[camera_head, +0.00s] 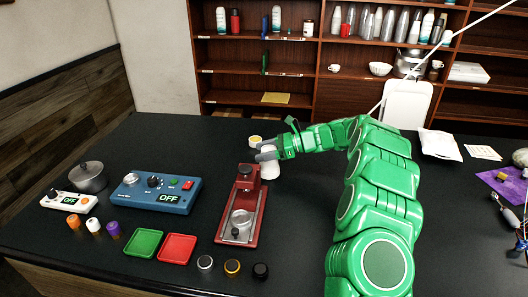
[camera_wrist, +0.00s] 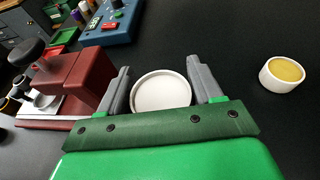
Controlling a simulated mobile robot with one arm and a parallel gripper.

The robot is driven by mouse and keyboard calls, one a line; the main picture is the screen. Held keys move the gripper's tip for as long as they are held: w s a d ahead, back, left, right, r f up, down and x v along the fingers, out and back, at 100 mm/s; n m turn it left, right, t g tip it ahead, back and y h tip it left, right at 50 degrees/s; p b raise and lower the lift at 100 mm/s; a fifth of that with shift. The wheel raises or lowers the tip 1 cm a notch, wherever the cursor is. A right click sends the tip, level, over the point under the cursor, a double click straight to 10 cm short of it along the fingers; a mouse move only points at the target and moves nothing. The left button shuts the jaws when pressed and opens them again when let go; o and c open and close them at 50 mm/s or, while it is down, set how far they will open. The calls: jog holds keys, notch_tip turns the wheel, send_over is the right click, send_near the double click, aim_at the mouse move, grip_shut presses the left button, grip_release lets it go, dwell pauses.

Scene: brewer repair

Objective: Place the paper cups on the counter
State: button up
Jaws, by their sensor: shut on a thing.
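My gripper (camera_head: 267,153) is shut on a white paper cup (camera_head: 270,169) over the dark counter (camera_head: 305,205), just right of the red press. In the wrist view, my gripper (camera_wrist: 159,68) has one grey finger on each side of the cup's round white end (camera_wrist: 161,92). I cannot tell whether the cup touches the counter. A second small white cup (camera_head: 255,139) with a yellow top stands behind my gripper, apart from it. It also shows at the right of the wrist view (camera_wrist: 281,76).
The red press (camera_head: 240,205) stands close left of the held cup. A blue control box (camera_head: 155,192), a pot (camera_head: 88,177), green (camera_head: 144,243) and red (camera_head: 177,248) trays and several knobs lie further left. Shelves (camera_head: 260,70) stand behind. The counter between press and arm is clear.

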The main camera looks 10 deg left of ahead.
jog(key=shift+f, duration=0.1)
jog(key=o, duration=1)
jog(key=shift+o, duration=0.2)
jog(key=shift+d+r, duration=0.2)
jog(key=shift+d, duration=0.1)
jog(key=v, duration=1.1)
jog(key=shift+d+r, duration=0.2)
